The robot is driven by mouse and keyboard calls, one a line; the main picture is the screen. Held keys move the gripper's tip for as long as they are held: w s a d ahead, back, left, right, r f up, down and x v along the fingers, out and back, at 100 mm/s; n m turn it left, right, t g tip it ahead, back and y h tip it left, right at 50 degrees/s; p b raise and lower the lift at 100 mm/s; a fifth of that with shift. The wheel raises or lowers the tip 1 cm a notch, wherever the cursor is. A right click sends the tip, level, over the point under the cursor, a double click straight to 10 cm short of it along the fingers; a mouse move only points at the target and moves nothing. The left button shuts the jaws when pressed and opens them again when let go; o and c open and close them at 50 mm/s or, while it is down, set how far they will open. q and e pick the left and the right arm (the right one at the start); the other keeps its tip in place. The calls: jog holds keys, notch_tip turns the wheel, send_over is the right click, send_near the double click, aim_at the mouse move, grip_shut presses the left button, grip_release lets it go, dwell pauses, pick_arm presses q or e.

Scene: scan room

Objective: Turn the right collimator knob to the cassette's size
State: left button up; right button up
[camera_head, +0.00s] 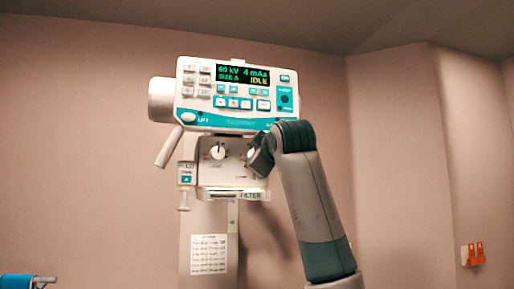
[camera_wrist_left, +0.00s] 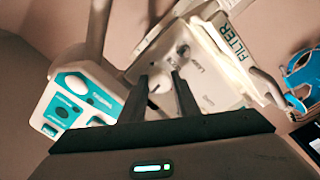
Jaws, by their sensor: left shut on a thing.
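The right collimator knob is largely covered in the head view by my left gripper (camera_head: 260,157), which comes up from the lower right and reaches it side-on. In the left wrist view the dark fingers of this gripper (camera_wrist_left: 160,85) are closed on a white knob (camera_wrist_left: 157,86), the right one. The right knob's pointer and scale are hard to read. No cassette is identifiable. My right gripper is not visible.
The control panel (camera_head: 235,97) above reads 60 kV, 4 mAs, a size line that looks like A, and IDLE. A grey handle (camera_head: 168,147) hangs at its left. A FILTER label (camera_head: 251,195) is below. A printed sheet (camera_head: 208,254) is on the column.

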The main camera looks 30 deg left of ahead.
pick_arm(q)
jog(key=shift+r+n+p, duration=0.1)
jog(key=shift+n+p, duration=0.2)
jog(key=shift+n, duration=0.7)
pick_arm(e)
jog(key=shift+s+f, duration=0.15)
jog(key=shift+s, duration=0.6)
pick_arm(q)
jog(key=o, duration=1)
jog(key=shift+o, duration=0.2)
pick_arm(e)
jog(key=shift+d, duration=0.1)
